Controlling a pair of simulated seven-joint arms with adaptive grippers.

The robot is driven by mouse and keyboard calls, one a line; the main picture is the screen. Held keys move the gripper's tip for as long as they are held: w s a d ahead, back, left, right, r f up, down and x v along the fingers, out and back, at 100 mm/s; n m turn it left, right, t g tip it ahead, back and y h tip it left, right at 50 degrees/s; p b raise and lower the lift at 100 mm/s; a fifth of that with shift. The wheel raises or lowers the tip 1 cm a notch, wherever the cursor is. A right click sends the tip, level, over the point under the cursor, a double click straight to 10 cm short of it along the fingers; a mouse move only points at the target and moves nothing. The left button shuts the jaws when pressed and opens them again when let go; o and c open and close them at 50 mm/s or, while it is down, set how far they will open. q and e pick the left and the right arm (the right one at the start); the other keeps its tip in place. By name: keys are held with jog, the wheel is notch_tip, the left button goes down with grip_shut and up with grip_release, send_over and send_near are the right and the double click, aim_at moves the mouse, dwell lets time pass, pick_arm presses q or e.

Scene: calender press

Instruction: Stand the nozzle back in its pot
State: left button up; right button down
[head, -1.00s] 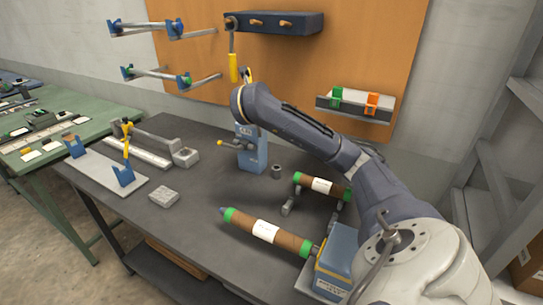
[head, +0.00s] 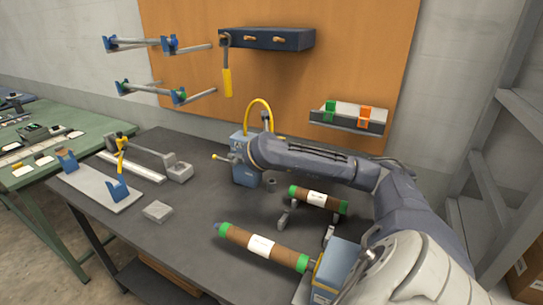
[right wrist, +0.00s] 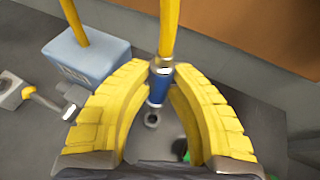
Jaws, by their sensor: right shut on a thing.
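The nozzle (right wrist: 157,88) has a blue body, a silver collar and a yellow hose (right wrist: 169,25). My right gripper (right wrist: 164,72) is shut on it, with yellow fingers on both sides. In the head view the hose (head: 259,101) arches up from the blue box, and my arm hides the gripper and most of the nozzle. The pot (head: 271,184) is a small grey cup on the dark table, below my right forearm. In the right wrist view the pot (right wrist: 152,119) shows between the fingers, just past the nozzle's lower end. My left gripper is not in view.
The blue box (head: 246,176) with the hose stands left of the pot. Two brown rolls with green ends, a front one (head: 265,246) and a rear one (head: 317,199), lie to the right. A grey block (head: 157,211) lies at left. The table's middle is clear.

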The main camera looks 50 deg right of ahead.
jog(key=shift+f, duration=4.85)
jog(key=c, duration=1.3)
grip_release()
jog(key=shift+f, duration=0.1)
jog(key=shift+v, duration=5.95)
